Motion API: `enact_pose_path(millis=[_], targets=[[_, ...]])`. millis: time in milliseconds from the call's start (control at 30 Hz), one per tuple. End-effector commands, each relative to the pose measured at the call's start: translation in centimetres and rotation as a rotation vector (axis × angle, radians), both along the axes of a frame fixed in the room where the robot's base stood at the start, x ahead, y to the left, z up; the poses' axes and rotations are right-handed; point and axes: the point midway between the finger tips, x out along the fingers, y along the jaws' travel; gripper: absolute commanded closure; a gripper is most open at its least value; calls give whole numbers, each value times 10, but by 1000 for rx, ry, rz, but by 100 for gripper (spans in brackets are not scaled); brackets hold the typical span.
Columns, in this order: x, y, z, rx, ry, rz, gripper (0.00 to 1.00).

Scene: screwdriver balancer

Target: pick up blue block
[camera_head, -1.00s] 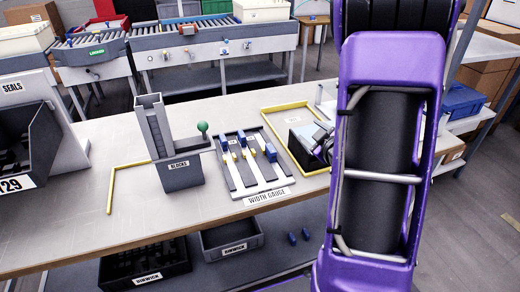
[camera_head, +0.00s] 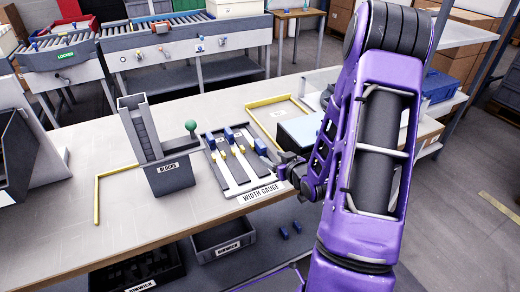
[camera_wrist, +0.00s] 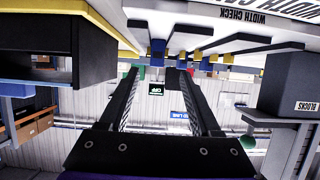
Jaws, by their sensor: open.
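Three blue blocks show at the far ends of the slots of the width gauge (camera_head: 222,180) in the head view: a left one (camera_head: 210,139), a middle one (camera_head: 228,134) and a right one (camera_head: 260,146). Small yellow pieces (camera_head: 241,149) sit by them. My gripper (camera_head: 271,160) is low at the gauge's right side, close to the right blue block; whether it touches cannot be told. In the wrist view, which looks upside down, my open fingers (camera_wrist: 156,72) have nothing clearly held between them. Blue blocks (camera_wrist: 157,50) show just beyond the fingertips.
A yellow-edged area (camera_head: 276,101) lies behind my gripper. Two blue pieces (camera_head: 284,232) lie below the table, near a grey bin (camera_head: 222,240).

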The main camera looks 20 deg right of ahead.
Motion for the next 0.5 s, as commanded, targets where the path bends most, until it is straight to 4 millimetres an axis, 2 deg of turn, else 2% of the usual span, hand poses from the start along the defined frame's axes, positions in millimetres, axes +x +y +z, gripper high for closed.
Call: enact_pose_path(millis=[133,367,500], targets=[[26,1,-11,0,-1,2,36],[41,1,-17,-1,1,0,36],[59,0,-20,-1,0,2,36]])
